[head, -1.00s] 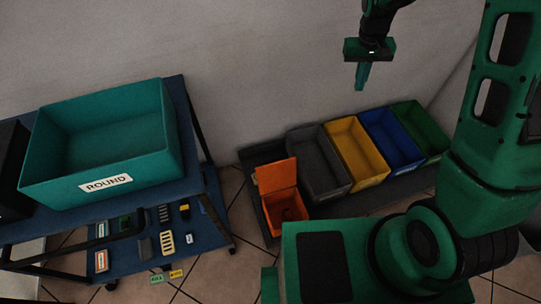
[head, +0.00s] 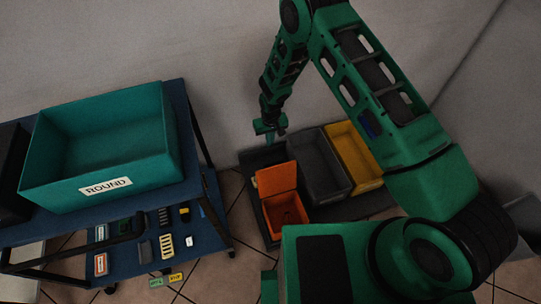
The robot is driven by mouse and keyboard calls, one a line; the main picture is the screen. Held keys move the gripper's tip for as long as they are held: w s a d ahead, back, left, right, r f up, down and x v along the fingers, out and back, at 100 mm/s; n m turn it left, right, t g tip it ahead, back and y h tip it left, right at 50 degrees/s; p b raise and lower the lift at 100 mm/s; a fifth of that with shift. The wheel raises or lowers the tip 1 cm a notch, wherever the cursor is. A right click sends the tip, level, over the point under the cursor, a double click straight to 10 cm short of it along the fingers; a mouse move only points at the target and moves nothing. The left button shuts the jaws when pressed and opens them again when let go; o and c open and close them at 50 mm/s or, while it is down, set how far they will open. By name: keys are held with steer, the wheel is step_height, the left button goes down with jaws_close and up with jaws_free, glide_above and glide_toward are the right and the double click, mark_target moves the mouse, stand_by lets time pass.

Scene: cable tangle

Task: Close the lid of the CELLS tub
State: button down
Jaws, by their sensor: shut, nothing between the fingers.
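The orange tub (head: 286,212) stands on the dark tray at the left end of the row of bins. Its orange lid (head: 277,179) stands raised at the back, and the inside shows with something dark in it. No CELLS label is readable on it. My gripper (head: 270,138) is shut and empty, pointing down just behind and above the raised lid's top edge. I cannot tell whether it touches the lid; a small gap seems to show.
A grey bin (head: 322,172) and a yellow bin (head: 352,150) stand right of the tub; my arm hides the bins beyond. A blue cart (head: 205,190) at left carries the teal ROUND bin (head: 105,145) and several small parts below. The wall is close behind.

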step_height(320, 180, down, 10)
steer(key=shift+s+d+r, duration=0.2)
steer(key=shift+s+r, duration=0.1)
steer(key=shift+s, duration=0.45)
steer(key=shift+s+d+r, duration=0.2)
steer(key=shift+s+r, duration=0.05)
steer(key=shift+s, duration=0.5)
